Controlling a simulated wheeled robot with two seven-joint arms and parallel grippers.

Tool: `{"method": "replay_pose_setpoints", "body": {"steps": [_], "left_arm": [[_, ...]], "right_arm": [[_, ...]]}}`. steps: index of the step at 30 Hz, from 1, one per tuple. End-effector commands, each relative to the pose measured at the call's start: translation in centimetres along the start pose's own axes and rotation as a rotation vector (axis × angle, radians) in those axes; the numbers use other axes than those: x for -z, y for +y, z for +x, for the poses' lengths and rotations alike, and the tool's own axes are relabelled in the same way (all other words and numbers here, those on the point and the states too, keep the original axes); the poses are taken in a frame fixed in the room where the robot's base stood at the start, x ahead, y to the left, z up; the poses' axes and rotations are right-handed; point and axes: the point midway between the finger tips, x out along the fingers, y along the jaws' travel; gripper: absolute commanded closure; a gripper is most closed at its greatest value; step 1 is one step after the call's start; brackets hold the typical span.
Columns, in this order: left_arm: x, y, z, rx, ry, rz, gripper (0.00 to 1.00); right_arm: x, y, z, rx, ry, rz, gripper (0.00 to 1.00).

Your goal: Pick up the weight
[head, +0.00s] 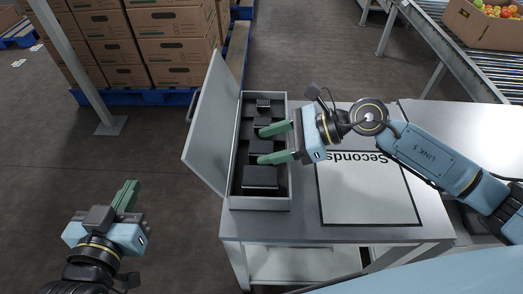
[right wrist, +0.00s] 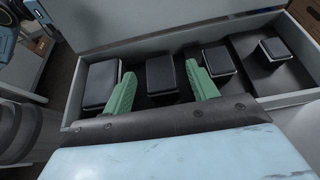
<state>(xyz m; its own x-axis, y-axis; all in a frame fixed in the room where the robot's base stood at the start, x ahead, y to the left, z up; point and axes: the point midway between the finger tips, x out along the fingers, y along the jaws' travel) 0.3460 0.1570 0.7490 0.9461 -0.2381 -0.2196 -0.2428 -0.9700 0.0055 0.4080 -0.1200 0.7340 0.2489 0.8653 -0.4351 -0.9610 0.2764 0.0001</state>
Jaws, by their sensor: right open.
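A row of black block-shaped weights of graded size sits in an open grey case (head: 260,203) on the table. The largest weight (head: 261,178) is at the near end, and the smallest weight (head: 263,104) is at the far end. My right gripper (head: 261,145) is open over the case. Its green fingers are on either side of the second-largest weight (right wrist: 161,75), which shows between them in the right wrist view. I cannot tell whether they touch it. My left gripper (head: 127,188) is off to the left, away from the table, its fingers together and empty.
The case's raised lid (head: 212,125) stands on its left side. A white sheet marked "Seconds" (head: 365,200) lies right of the case on the grey table (head: 440,215).

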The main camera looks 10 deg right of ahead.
Motion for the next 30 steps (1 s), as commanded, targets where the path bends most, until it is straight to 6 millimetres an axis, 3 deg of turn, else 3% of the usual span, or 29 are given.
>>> {"method": "replay_pose_setpoints", "body": {"steps": [2, 15, 30], "left_arm": [[0.0, 0.0, 0.0, 0.0, -0.001, 0.0, 1.0], [-0.07, 0.0, 0.0, 0.0, -0.004, 0.0, 1.0], [-0.43, -0.08, -0.08, 0.002, -0.034, 0.0, 1.0]], "right_arm": [[-0.01, -0.01, -0.02, 0.0, 0.0, 0.0, 0.42], [0.01, 0.0, -0.04, 0.0, 0.0, 0.0, 0.99], [-0.62, -0.04, -0.31, 0.001, -0.003, -0.003, 1.0]]}}
